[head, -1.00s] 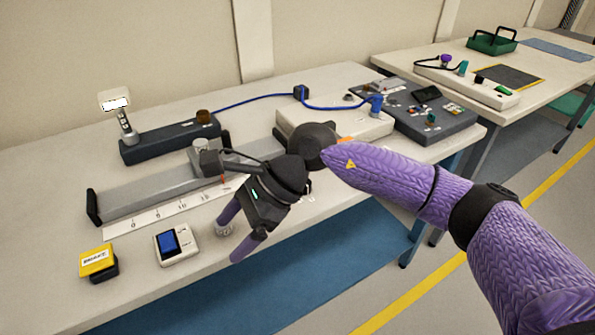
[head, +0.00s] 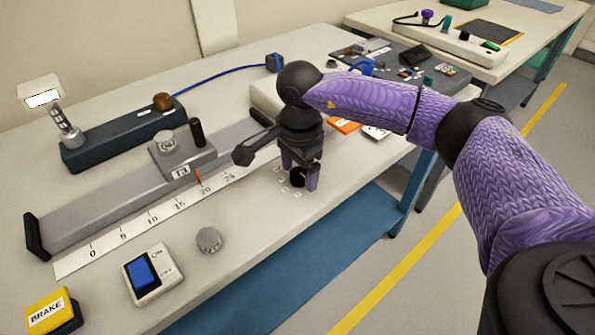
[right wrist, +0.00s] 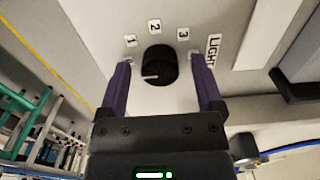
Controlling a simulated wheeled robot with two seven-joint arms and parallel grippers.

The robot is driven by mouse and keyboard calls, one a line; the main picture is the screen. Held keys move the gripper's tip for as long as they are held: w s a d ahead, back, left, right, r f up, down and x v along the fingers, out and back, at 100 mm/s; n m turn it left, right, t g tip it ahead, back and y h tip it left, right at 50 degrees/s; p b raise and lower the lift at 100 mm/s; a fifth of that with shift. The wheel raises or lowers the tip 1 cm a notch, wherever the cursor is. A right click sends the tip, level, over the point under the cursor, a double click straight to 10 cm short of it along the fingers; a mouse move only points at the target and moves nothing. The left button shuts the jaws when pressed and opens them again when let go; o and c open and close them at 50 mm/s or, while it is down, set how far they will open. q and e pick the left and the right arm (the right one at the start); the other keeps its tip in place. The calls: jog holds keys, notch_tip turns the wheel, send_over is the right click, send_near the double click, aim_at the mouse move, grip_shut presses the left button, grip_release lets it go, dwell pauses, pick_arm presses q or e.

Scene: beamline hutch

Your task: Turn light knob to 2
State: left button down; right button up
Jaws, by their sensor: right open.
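The light knob (right wrist: 160,65) is a round black knob with a white pointer line, set in the pale bench top. In the right wrist view the pointer faces left, on the side of label 1 (right wrist: 130,41). Label 2 (right wrist: 154,26) and label 3 (right wrist: 183,32) stand around it, with a LIGHT label (right wrist: 212,50) to the right. My right gripper (right wrist: 163,72) is open, one finger on each side of the knob, with gaps visible. In the head view my right gripper (head: 301,182) points down at the knob (head: 298,183). My left gripper is out of view.
A rail with a ruler (head: 150,221) and a carriage (head: 182,158) lies left of the gripper. A pale box (head: 265,95) stands behind the gripper.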

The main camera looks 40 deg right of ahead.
jog(key=shift+c, duration=1)
grip_shut()
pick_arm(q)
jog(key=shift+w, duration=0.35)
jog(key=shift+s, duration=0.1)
pick_arm(e)
jog(key=shift+r, duration=0.1)
